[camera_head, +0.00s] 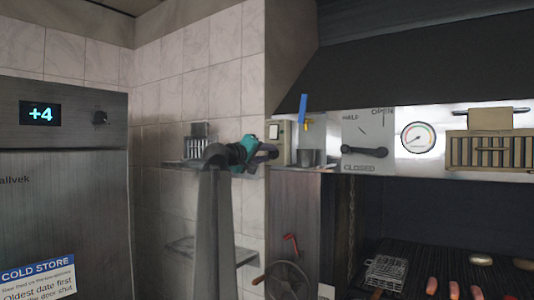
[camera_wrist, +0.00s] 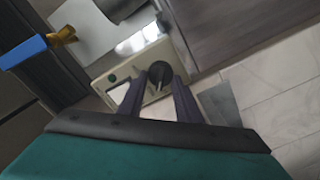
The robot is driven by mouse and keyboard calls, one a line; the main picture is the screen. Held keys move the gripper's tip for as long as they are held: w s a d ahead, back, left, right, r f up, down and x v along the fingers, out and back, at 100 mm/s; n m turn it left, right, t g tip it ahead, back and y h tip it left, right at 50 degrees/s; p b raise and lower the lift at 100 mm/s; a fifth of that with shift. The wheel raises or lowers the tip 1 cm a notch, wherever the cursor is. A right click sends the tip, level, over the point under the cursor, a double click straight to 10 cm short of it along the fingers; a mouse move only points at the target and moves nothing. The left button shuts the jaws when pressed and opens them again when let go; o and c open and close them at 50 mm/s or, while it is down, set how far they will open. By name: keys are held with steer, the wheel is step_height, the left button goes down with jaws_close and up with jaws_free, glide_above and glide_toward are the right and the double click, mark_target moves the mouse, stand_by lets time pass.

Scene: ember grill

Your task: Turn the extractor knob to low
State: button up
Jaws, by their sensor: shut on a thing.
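The extractor knob (camera_wrist: 160,72) is a dark round knob on a small beige control box (camera_wrist: 143,98) in the wrist view. The box also carries a green round button or light (camera_wrist: 112,78) and a pale label. My gripper (camera_wrist: 159,80) has one dark finger on each side of the knob and is shut on it. In the head view my gripper (camera_head: 271,152) reaches the control box (camera_head: 280,132) on the wall edge beside the hood. The knob is hidden there by the gripper. The knob's setting marks are too small to read.
A blue-handled tool (camera_head: 303,109) hangs just right of the box; it also shows in the wrist view (camera_wrist: 25,50). Further right are a damper lever (camera_head: 364,152) marked OPEN, HALF and CLOSED, and a gauge (camera_head: 418,138). A wall shelf (camera_head: 185,164) is behind my arm.

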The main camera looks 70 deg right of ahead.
steer(key=n, duration=0.1)
steer(key=n+p, duration=0.1)
steer(key=n, duration=0.2)
steer(key=shift+f+n+p, duration=0.25)
steer(key=shift+n+p, duration=0.05)
steer(key=shift+p, duration=0.1)
steer(key=shift+f+n+p, duration=0.1)
steer(key=shift+n+p, duration=0.6)
steer(key=shift+n, duration=0.8)
steer(key=o, duration=1)
steer(key=shift+a, duration=0.15)
steer(key=b+v, duration=0.4)
steer(key=v, duration=0.9)
steer(key=shift+w+a, duration=0.1)
steer(key=shift+a, duration=0.15)
